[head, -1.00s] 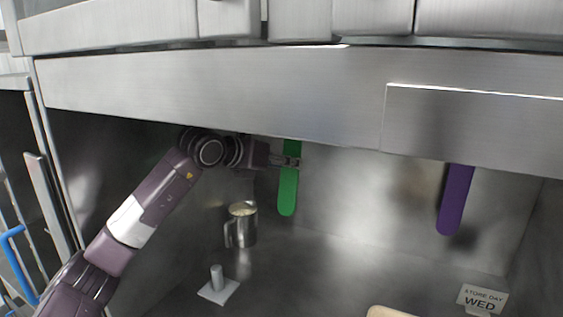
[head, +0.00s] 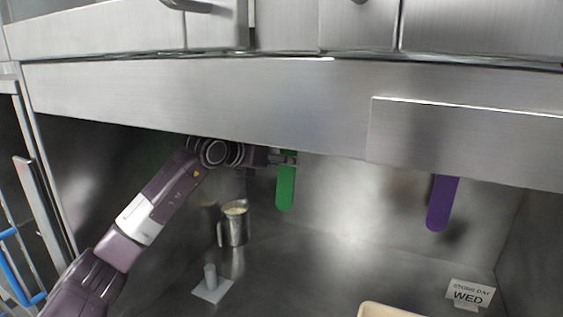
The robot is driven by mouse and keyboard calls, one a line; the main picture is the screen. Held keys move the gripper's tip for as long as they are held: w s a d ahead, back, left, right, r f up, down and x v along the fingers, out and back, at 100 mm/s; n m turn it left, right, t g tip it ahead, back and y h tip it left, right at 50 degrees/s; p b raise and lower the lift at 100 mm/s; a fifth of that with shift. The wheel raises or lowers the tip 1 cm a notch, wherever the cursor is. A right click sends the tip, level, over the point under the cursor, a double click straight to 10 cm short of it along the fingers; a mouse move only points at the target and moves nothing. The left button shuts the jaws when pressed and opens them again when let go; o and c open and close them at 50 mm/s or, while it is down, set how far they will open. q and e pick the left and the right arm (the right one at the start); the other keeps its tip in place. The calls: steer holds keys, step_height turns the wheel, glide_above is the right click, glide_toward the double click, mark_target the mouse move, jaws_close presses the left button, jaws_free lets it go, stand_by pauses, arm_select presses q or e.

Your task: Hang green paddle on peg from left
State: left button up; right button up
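The green paddle (head: 286,188) hangs upright below the steel front panel, its upper end hidden behind the panel's lower edge. My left gripper (head: 290,158) is at the upper visible part of the paddle, with its fingers across it, and looks shut on it. The peg is not visible; the panel hides that area. A purple paddle (head: 441,203) hangs to the right, its top also hidden. My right gripper is not in view.
A metal jug (head: 234,224) with pale contents stands on the counter below. A white base with a short post (head: 211,281) is in front of it. A sign reading WED (head: 468,293) and a pale tray (head: 385,311) are at right. The steel panel (head: 200,97) overhangs everything.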

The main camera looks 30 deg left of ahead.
arm_select(q)
steer(key=shift+f, duration=0.1)
stand_by(0.3)
steer(key=o, duration=1.3)
steer(key=v, duration=1.2)
